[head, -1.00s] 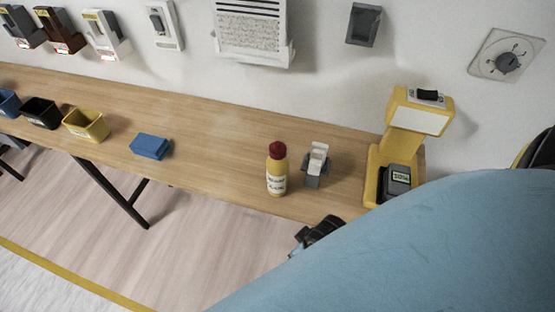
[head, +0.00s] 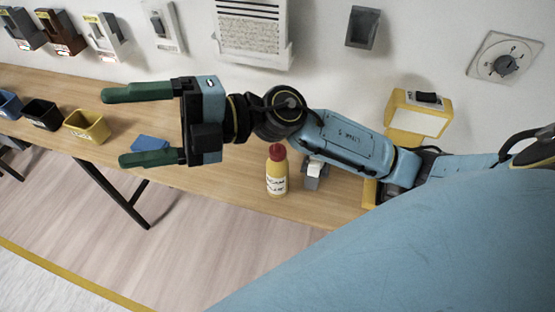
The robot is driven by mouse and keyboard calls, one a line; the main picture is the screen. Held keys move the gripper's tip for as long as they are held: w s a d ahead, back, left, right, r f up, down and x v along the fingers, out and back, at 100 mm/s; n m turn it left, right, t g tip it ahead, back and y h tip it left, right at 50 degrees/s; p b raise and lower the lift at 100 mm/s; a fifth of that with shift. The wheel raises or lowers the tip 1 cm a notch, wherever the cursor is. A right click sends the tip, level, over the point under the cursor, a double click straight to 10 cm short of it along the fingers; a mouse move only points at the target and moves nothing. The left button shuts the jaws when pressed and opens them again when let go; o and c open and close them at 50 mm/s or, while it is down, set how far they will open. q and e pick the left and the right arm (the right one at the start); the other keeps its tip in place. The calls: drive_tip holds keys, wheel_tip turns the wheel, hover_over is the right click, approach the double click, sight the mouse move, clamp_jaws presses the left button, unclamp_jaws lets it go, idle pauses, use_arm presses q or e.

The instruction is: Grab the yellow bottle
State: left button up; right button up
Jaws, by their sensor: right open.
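The yellow bottle (head: 277,178) with a red cap stands upright on the wooden table near its front edge. My right gripper (head: 128,126) is open and empty, its two green fingers pointing left. It is up and to the left of the bottle in the head view, above the table. My right arm passes just behind the bottle in the picture, and the bottle shows in front of or below it. My left gripper is not in view.
A blue block (head: 150,144) is partly hidden by the lower finger. A small grey dispenser (head: 314,172) stands right of the bottle. A yellow machine (head: 418,118) stands at the table's right end, partly covered by my arm. A yellow bin (head: 88,128) and a black bin (head: 42,113) stand left.

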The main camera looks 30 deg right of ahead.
wheel_tip(320, 180, down, 7)
drive_tip(key=s+d+n+g+h, duration=0.1)
drive_tip(key=n+g+h, duration=0.3)
drive_tip(key=h, duration=0.2)
drive_tip(key=m+h, duration=0.1)
drive_tip(key=h, duration=1.3)
hover_over(279, 148)
wheel_tip(279, 148, down, 8)
drive_tip(key=shift+m, duration=0.3)
wheel_tip(279, 148, down, 7)
drive_tip(key=shift+r, duration=0.2)
drive_tip(key=shift+w+d+f+p, duration=0.1)
drive_tip(key=shift+w+f+p, duration=0.1)
drive_tip(key=shift+f, duration=1.35)
drive_tip(key=shift+w+f+p, duration=0.1)
drive_tip(key=shift+w+f, duration=0.1)
drive_tip(key=shift+f, duration=1.35)
drive_tip(key=shift+c, duration=0.2)
clamp_jaws()
